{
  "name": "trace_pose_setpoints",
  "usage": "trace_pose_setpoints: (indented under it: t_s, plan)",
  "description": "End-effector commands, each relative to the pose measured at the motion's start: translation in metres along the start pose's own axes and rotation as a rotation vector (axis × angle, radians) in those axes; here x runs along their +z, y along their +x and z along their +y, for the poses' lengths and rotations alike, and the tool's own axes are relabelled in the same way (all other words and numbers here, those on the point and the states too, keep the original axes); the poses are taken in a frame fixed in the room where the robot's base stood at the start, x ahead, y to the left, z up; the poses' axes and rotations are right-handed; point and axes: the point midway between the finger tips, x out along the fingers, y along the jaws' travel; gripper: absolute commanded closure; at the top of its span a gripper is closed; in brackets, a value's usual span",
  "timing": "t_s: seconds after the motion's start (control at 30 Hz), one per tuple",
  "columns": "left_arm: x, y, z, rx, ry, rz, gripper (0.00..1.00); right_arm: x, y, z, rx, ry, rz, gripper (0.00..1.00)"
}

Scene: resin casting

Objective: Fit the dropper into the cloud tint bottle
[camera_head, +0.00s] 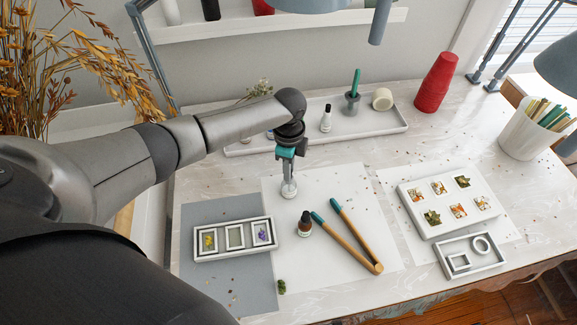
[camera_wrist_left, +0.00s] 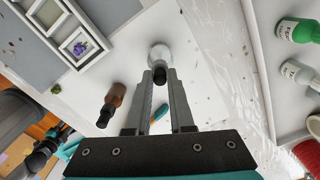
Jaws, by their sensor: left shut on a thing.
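My left gripper (camera_head: 287,166) hangs upright over the white sheet. In the left wrist view its two fingers (camera_wrist_left: 160,82) are shut on the dropper's black top (camera_wrist_left: 160,75). A small pale, cloudy bottle (camera_head: 289,189), which looks like the cloud tint bottle, stands directly below the fingertips; it also shows in the left wrist view (camera_wrist_left: 160,54). The black top lines up with the bottle's mouth. The fingers hide the neck, so I cannot tell how deep the dropper sits. My right gripper is not in view.
A framed tray (camera_head: 234,239) lies left. A long tray (camera_head: 385,128) with bottles is behind. Open sheet lies between the pale bottle and the tools.

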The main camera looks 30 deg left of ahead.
Motion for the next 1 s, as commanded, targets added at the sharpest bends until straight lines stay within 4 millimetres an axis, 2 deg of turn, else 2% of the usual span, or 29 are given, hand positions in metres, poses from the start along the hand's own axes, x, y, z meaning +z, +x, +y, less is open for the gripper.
trace_pose_setpoints:
  t_s: [0.07, 0.1, 0.4, 0.63, 0.77, 0.87, 1.0]
  plan:
    - [0.000, -0.001, 0.000, -0.001, 0.000, 0.000, 0.95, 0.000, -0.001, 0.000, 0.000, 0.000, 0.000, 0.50]
    - [0.000, -0.001, 0.000, -0.001, 0.000, 0.000, 0.76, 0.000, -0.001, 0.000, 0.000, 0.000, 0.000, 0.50]
    - [0.000, -0.002, -0.001, -0.001, -0.001, 0.000, 0.44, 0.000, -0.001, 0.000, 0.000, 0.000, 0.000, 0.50]
    - [0.001, -0.002, -0.001, -0.001, -0.001, -0.001, 0.44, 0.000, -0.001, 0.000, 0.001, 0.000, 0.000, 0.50]
    - [0.001, -0.009, -0.001, -0.002, -0.002, -0.001, 0.44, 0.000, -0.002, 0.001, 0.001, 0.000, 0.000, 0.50]
    - [0.001, -0.022, -0.001, -0.004, 0.000, 0.000, 0.44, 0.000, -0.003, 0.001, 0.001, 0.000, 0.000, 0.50]
    - [0.001, -0.051, -0.002, -0.005, 0.000, 0.001, 0.44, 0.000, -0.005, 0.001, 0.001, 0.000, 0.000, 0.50]
